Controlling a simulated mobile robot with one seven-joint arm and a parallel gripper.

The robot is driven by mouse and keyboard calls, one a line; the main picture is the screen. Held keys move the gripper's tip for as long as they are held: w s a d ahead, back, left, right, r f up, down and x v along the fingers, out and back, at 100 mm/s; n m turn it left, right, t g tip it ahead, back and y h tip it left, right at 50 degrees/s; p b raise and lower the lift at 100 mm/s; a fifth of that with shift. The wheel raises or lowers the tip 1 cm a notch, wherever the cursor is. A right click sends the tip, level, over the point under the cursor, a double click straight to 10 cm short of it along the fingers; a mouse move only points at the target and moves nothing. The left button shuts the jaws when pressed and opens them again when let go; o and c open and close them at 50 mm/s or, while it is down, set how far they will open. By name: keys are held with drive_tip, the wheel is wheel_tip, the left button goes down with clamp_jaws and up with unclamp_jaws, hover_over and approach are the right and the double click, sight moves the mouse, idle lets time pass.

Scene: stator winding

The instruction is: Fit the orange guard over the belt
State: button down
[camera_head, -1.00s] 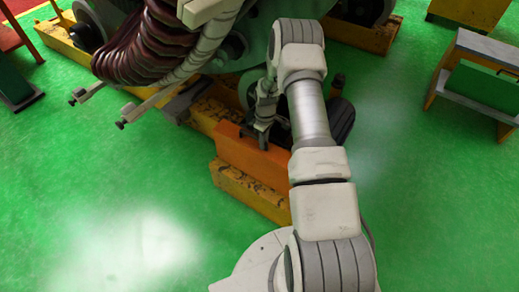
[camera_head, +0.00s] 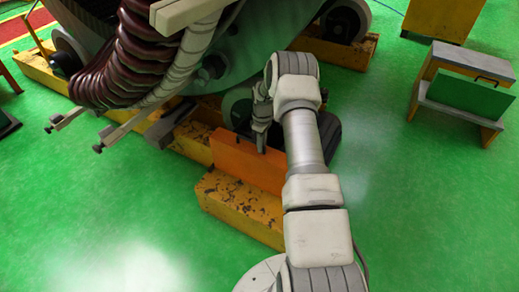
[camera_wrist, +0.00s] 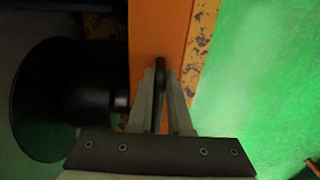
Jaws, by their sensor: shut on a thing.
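The orange guard (camera_head: 240,163) is a flat-faced orange cover with a black handle on top. It is upright at the yellow base, below the large round machine. My gripper (camera_head: 261,148) is over its top edge. In the wrist view my gripper (camera_wrist: 161,75) has its two fingers closed around the black handle (camera_wrist: 160,66), with the orange guard (camera_wrist: 160,25) beneath. A dark round pulley or motor part (camera_wrist: 50,100) is close to the left of the guard. I cannot make out the belt. Whether the guard touches the base is unclear.
A worn yellow base beam (camera_head: 238,210) lies in front of the guard. The large machine (camera_head: 230,70) with dark red coils (camera_head: 135,60) stands behind and left. Two bars (camera_head: 115,135) stick out at the left. A bench with a green panel (camera_head: 468,95) stands right. Green floor is clear in front.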

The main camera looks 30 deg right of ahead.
drive_tip(key=shift+w+d+f, duration=0.1)
drive_tip(key=shift+f, duration=1.1)
idle(1.2)
drive_tip(key=c, duration=0.8)
unclamp_jaws()
drive_tip(key=shift+o, duration=0.2)
drive_tip(key=shift+f, duration=0.15)
drive_tip(key=s+a+r+m+t+p, duration=0.1)
drive_tip(key=a+r+p, duration=0.2)
drive_tip(key=r, duration=1.4)
drive_tip(key=s+a+r+p, duration=0.1)
drive_tip(key=a+r+p, duration=0.2)
drive_tip(key=r, duration=1.3)
drive_tip(key=s+a+r+m+t+h, duration=0.1)
drive_tip(key=s+a+r+m+t, duration=0.1)
drive_tip(key=s+a+r, duration=0.55)
drive_tip(key=s+a+r+m+t, duration=0.15)
drive_tip(key=s+a+r, duration=0.25)
drive_tip(key=s+r, duration=0.65)
drive_tip(key=s+a+f+m+t, duration=0.1)
drive_tip(key=s+a+f+m, duration=0.15)
drive_tip(key=s, duration=1.05)
wheel_tip(320, 180, up, 24)
drive_tip(key=a+p, duration=0.1)
drive_tip(key=p, duration=2.1)
drive_tip(key=shift+s+f+y, duration=0.25)
drive_tip(key=shift+y, duration=0.05)
